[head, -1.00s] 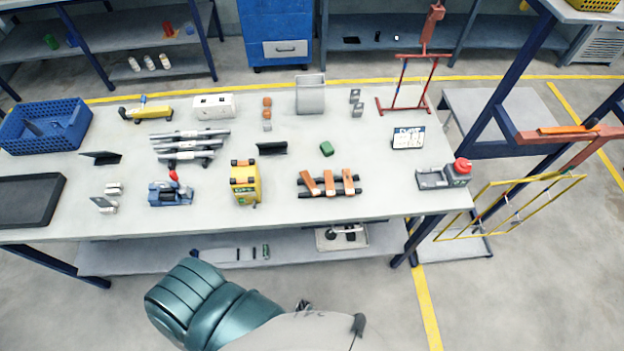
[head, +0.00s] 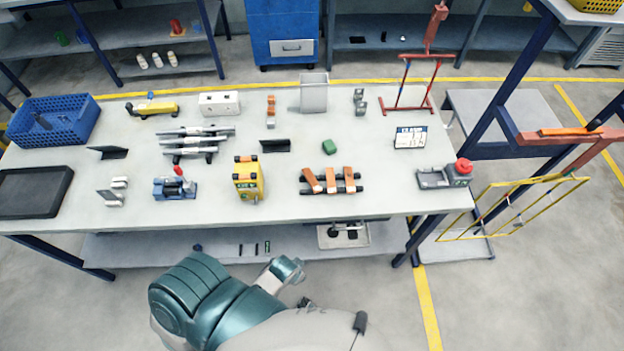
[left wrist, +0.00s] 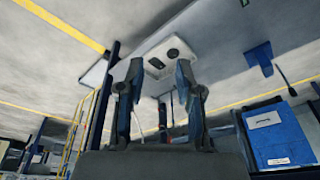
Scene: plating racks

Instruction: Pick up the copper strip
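Three copper strips lie side by side across a black two-bar rest on the light worktable: a left one (head: 312,180), a middle one (head: 330,180) and a right one (head: 349,180). The left one is tilted. My left gripper (left wrist: 157,78) shows in the left wrist view with its two fingers spread apart and nothing visible between them. It is away from the strips, which I cannot make out in that view. In the head view a teal arm of mine is low in front of the table, with no fingers clearly showing. My right gripper is not in view.
On the worktable (head: 240,216), a yellow device (head: 248,180) stands left of the strips. A grey fixture with a red knob (head: 446,174) is to the right. The table front near the strips is clear.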

